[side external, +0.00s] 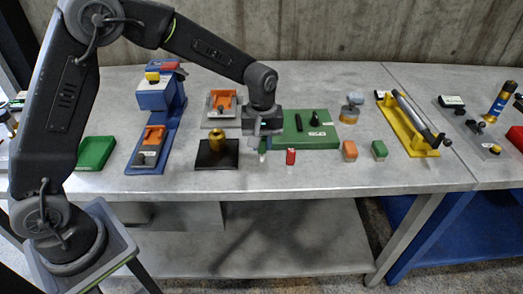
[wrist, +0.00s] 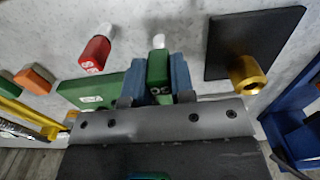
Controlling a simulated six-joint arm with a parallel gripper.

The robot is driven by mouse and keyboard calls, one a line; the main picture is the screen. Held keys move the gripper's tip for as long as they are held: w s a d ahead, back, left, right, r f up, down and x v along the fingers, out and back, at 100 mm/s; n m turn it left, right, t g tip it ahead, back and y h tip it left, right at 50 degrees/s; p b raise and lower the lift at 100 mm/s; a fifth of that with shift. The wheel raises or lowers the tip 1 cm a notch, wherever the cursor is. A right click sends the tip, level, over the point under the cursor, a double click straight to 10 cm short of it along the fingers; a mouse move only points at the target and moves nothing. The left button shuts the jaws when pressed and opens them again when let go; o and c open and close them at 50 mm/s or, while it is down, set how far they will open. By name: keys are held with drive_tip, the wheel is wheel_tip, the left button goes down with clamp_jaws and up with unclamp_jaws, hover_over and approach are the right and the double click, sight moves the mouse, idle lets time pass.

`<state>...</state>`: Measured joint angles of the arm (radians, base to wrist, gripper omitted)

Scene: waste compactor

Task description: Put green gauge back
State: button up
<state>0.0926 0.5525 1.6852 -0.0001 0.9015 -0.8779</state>
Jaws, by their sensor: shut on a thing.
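My gripper (side external: 264,143) is shut on the green gauge (wrist: 158,68), which sits between the two blue fingers in the wrist view (wrist: 158,75). The gauge's pale tip points away from my gripper. In the side view, my gripper is just left of the red gauge (side external: 291,156), at the front-left corner of the green base (side external: 325,142). The red gauge also shows in the wrist view (wrist: 94,54), with a pale tip, apart from my fingers. The held gauge is mostly hidden in the side view; I cannot tell whether it touches the table.
A black plate (side external: 229,161) with a brass post (side external: 217,146) stands close left. Orange (side external: 349,150) and green (side external: 379,149) blocks lie right, before a yellow stand (side external: 408,130). A blue machine (side external: 157,120) and green tray (side external: 96,152) are further left. The front table strip is clear.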

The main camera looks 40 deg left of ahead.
sight(261, 152)
drive_tip(key=shift+f, duration=1.6)
drive_tip(key=shift+f, duration=0.15)
drive_tip(key=o, duration=0.8)
